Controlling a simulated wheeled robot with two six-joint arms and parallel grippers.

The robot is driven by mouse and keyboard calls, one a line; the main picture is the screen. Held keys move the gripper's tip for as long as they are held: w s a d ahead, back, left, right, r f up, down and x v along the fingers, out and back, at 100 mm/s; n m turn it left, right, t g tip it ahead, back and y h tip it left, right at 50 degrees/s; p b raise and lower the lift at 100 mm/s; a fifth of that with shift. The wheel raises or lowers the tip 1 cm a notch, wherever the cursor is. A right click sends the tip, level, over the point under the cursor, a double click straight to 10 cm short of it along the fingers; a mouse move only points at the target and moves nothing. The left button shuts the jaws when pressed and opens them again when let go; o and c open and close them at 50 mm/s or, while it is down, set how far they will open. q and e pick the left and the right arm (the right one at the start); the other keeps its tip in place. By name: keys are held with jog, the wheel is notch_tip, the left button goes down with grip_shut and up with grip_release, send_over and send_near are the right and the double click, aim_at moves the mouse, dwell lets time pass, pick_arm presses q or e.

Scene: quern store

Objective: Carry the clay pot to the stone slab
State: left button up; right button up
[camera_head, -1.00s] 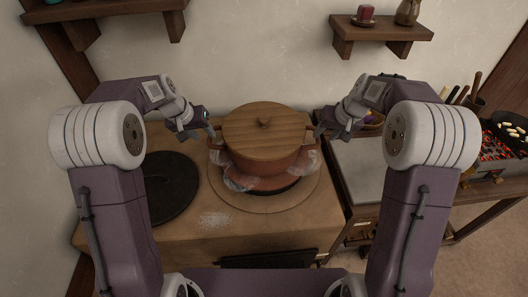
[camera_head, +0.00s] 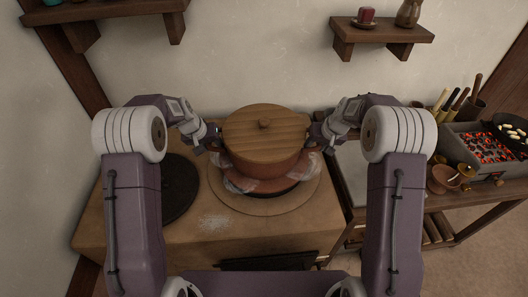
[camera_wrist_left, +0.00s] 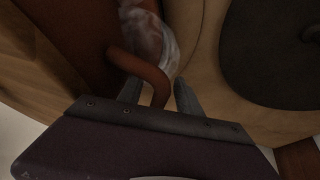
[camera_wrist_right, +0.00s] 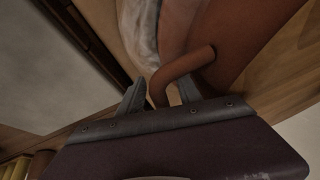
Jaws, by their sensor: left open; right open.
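The clay pot (camera_head: 262,160) is reddish brown with a wooden lid and stands upright on the round hob of the stove. Steam or whitish haze shows around its lower part. My left gripper (camera_head: 216,143) is at the pot's left handle; in the left wrist view the handle (camera_wrist_left: 143,70) runs between its two open fingers. My right gripper (camera_head: 311,137) is at the right side; in the right wrist view the right handle (camera_wrist_right: 182,66) lies between its open fingers. The pale grey stone slab (camera_head: 352,172) is right of the stove, partly hidden by my right arm.
A dark round plate (camera_head: 176,190) lies on the stove (camera_head: 215,245) left of the pot. A brazier with glowing coals (camera_head: 484,147) and a small clay bowl (camera_head: 440,178) stand on the right. Wall shelves (camera_head: 385,30) hang above.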

pick_arm(q)
jog(key=shift+c, duration=0.2)
pick_arm(e)
jog(key=shift+c, duration=0.2)
pick_arm(q)
grip_shut()
pick_arm(e)
grip_shut()
dwell(0.6)
